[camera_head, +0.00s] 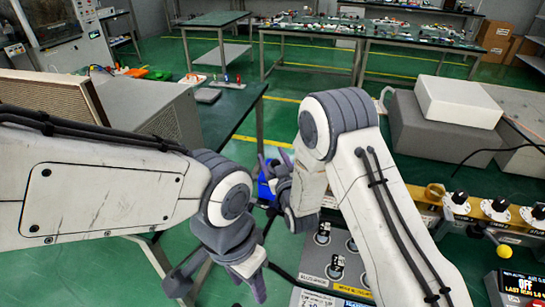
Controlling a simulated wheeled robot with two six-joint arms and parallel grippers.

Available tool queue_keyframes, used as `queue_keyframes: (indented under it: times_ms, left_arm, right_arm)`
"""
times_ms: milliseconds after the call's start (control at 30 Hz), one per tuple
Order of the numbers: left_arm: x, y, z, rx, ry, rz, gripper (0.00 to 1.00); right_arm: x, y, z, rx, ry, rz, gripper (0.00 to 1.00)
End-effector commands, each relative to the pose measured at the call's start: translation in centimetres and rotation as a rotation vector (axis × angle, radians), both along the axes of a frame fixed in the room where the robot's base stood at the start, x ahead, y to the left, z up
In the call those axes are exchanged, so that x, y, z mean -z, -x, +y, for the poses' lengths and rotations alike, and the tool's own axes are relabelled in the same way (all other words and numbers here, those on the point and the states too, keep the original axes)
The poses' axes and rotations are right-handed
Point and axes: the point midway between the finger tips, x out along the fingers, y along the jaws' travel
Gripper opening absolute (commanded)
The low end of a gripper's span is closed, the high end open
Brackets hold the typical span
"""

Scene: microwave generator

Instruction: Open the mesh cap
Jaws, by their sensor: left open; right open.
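I cannot make out a mesh cap for certain in the head view. My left gripper (218,288) is the lower one, with its fingers spread and nothing between them, above the green floor. My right gripper (275,165) is higher, near the picture's middle, and partly hidden by its own wrist. A blue patch (266,186) shows beside it; I cannot tell whether it is a separate thing or part of the gripper. A brass-coloured assembly (475,208) with white discs and black knobs stands at the right, apart from both grippers.
A panel with dark round fittings (336,262) lies below my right arm, partly covered by it. A display reading OFF (522,285) is at the lower right. A grey box (440,135) carries a white box (458,102). Green-topped tables (215,20) stand behind, with floor between.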

Motion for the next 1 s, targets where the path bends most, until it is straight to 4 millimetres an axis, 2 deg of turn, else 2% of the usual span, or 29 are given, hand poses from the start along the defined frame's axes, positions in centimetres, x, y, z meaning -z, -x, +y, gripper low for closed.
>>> queue_keyframes:
  times_ms: [100, 133, 200, 300, 1000]
  left_arm:
    - [0.02, 0.0, 0.0, 0.0, 0.0, 0.0, 0.5]
    - [0.02, 0.0, 0.0, 0.0, 0.0, 0.0, 0.5]
    - [0.02, 0.0, 0.0, 0.0, 0.0, 0.0, 0.5]
    - [0.02, 0.0, 0.0, 0.0, 0.0, 0.0, 0.5]
    - [0.01, 0.0, 0.0, 0.0, 0.0, 0.0, 0.5]
  right_arm:
    - [0.03, 0.02, -0.01, 0.0, 0.0, 0.0, 0.66]
    - [0.02, 0.02, -0.01, 0.0, 0.0, 0.0, 0.58]
    - [0.02, 0.03, -0.01, 0.0, 0.0, 0.0, 0.32]
    - [0.02, 0.03, -0.01, 0.0, 0.0, 0.0, 0.0]
    - [0.0, 0.04, -0.03, 0.001, 0.0, 0.0, 0.0]
